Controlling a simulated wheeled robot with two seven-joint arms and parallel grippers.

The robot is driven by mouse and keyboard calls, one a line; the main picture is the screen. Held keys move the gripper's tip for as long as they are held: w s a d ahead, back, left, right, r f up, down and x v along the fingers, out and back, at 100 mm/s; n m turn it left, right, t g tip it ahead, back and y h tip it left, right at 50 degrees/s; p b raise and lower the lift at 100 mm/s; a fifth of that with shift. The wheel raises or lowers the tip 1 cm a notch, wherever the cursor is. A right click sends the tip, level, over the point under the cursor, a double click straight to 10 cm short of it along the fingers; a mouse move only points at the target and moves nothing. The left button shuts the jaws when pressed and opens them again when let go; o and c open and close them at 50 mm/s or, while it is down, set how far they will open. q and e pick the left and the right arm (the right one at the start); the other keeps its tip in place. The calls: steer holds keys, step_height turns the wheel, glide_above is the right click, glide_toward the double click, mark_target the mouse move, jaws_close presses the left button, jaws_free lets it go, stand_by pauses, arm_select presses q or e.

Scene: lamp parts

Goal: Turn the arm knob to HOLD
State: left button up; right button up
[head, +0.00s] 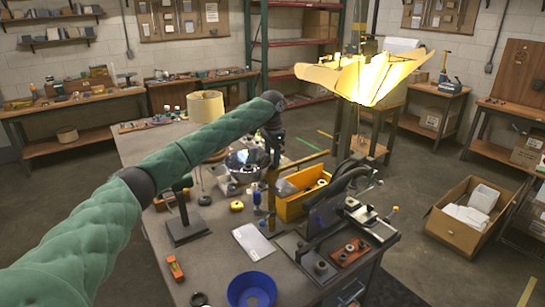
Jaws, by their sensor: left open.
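My left arm reaches in from the left. Its dark gripper (276,158) points down over the far middle of the workbench, behind the yellow bin, and is open. A lit lamp shade of pale yellow petal-like panels (375,77) hangs above the bench's right side, apart from the gripper. A mustard-coloured upright bar (272,195) stands just below the gripper in the picture. I cannot make out the arm knob or its HOLD mark; it is too small or hidden. My right gripper is not in view.
The workbench (215,262) carries a yellow bin (303,200), a blue bowl (251,290), a white sheet (253,242), a shiny round reflector (247,163) and a beige lampshade (206,106). A cardboard box (462,222) stands on the floor at the right.

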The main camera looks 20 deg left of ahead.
arm_select(q)
steer(key=shift+w+d+f+p, duration=0.1)
steer(key=shift+f+p, duration=0.25)
steer(key=shift+f, duration=0.85)
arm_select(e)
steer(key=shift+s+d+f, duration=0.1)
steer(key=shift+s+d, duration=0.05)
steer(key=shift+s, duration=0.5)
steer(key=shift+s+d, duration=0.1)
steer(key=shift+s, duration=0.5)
arm_select(q)
steer(key=shift+r, duration=0.1)
steer(key=c, duration=1)
steer(key=shift+m, duration=1.6)
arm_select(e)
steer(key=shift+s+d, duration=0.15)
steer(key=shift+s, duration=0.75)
arm_select(q)
steer(key=o, duration=1)
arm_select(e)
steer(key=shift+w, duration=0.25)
